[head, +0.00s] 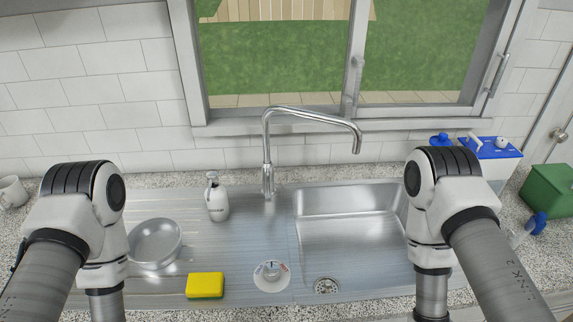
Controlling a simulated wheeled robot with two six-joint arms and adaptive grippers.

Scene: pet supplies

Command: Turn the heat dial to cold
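The heat dial (271,272) is a small knob on a round pale plate, set in the metal sink top left of the basin. Small coloured marks show on its plate, but they are too small to read, so I cannot tell its setting. Both of my arms are in the head view, one at the left and one at the right, with their lower links pointing down. My left and right grippers are below the picture's bottom edge and hidden. No arm part touches the dial.
A yellow sponge (205,285), metal bowl (155,243) and soap bottle (216,197) stand left of the dial. The tall faucet (267,150) rises behind it. The sink basin (350,235) and drain (326,286) are to its right. A green box (549,190) stands far right.

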